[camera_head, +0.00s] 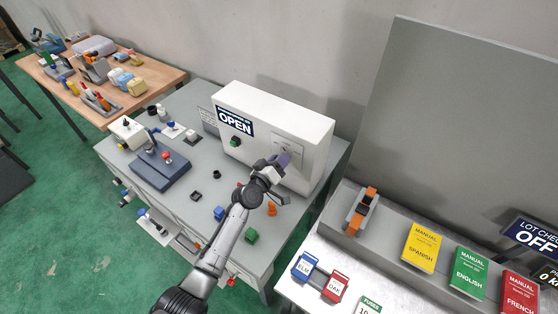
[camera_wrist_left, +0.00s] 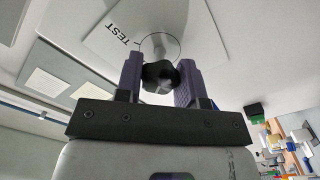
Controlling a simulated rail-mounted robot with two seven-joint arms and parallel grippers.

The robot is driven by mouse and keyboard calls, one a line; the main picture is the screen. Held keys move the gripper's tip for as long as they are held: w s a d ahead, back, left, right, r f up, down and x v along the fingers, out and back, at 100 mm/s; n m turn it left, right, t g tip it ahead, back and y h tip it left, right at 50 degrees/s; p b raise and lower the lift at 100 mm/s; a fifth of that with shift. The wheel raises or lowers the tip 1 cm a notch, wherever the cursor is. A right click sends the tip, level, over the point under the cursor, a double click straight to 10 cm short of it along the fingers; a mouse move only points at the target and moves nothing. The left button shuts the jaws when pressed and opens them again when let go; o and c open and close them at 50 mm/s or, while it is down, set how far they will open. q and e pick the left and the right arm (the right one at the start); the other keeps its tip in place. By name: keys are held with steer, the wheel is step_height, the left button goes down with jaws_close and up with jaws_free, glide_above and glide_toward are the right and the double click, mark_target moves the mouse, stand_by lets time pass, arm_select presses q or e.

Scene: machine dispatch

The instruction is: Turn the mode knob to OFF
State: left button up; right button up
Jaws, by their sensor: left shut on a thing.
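The mode knob (camera_wrist_left: 160,76) is a black knob on a white plate (camera_wrist_left: 105,45) with the word TEST legible in the left wrist view. My left gripper (camera_wrist_left: 160,84) has its purple fingers on both sides of the knob and is shut on it. In the head view the left gripper (camera_head: 281,161) is at the right part of the white machine box's front, over the label plate (camera_head: 287,146). The knob is hidden there by the gripper, and I cannot read where it points. My right gripper is not in view.
The white box (camera_head: 275,115) carries an OPEN display (camera_head: 235,121) and stands on a grey bench (camera_head: 207,174). A blue fixture (camera_head: 159,167) and small coloured parts lie on the bench. Manuals (camera_head: 470,270) and an orange-handled tool (camera_head: 361,211) are on the right-hand table.

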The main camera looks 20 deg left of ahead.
arm_select(q)
steer(key=n, duration=0.4)
steer(key=shift+n, duration=0.7)
steer(key=o, duration=0.9)
steer(key=v, duration=1.4)
steer(key=shift+w+p, duration=0.1)
steer(key=shift+p, duration=0.3)
